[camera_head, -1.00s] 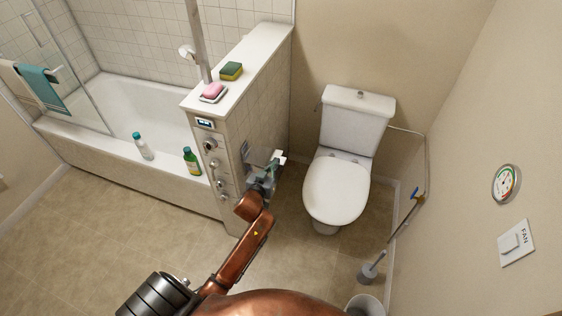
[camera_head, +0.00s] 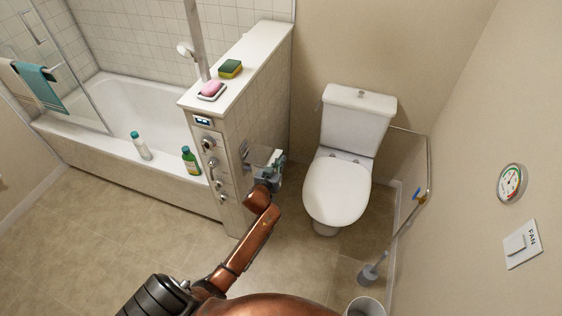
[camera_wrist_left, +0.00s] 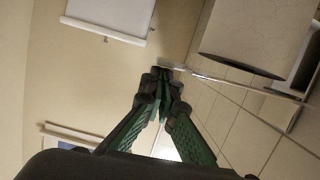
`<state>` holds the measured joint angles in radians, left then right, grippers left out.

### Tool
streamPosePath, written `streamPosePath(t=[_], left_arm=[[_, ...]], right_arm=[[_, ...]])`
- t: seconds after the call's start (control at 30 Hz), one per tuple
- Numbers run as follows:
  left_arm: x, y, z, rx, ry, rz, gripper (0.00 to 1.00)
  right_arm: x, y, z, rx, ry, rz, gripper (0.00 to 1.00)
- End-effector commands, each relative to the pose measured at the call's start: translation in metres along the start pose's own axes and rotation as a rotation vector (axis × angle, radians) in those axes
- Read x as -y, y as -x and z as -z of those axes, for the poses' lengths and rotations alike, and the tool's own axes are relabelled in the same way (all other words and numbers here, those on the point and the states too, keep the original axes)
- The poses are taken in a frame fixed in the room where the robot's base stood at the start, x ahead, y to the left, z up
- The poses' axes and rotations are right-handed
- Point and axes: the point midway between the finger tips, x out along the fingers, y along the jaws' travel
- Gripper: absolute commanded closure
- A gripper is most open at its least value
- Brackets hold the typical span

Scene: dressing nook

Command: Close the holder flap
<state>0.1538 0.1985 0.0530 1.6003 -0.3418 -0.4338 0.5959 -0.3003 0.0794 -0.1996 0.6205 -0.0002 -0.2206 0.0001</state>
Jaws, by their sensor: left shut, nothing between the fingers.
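My left gripper (camera_head: 275,162) is beside the toilet-side face of the tiled half wall. In the left wrist view its green-padded fingers meet at the tips (camera_wrist_left: 163,78), shut and empty. In that view a pale paper roll (camera_wrist_left: 255,35) hangs at the upper right. A thin shiny metal edge (camera_wrist_left: 235,83), probably the holder flap seen nearly edge-on, runs from near the fingertips to the right, beside the roll. Whether the fingertips touch it I cannot tell.
The tiled half wall (camera_head: 262,100) carries a soap dish and sponge (camera_head: 230,68) on top and shower controls on its end. The toilet (camera_head: 337,185) stands to the right, lid down. Bottles stand on the bathtub rim (camera_head: 95,142). Open floor lies at the left front.

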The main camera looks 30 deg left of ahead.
Motion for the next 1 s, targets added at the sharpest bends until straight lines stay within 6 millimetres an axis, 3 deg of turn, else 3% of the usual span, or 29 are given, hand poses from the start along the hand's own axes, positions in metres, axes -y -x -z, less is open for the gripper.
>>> streamPosePath(t=[0.23,0.6,0.77,1.0], left_arm=[[-0.001,-0.006,-0.023,0.004,-0.061,0.016,1.00],[-0.001,-0.005,-0.027,0.014,-0.070,0.019,1.00],[-0.002,-0.001,-0.014,0.011,-0.069,0.018,1.00],[-0.007,0.007,0.031,-0.009,-0.073,0.013,1.00]], right_arm=[[0.001,-0.010,-0.003,0.005,0.000,0.001,0.00],[0.001,-0.007,-0.002,0.003,0.000,0.001,0.00],[0.000,0.004,0.002,-0.003,0.000,0.000,0.00],[-0.002,0.038,0.012,-0.018,0.000,-0.002,0.00]])
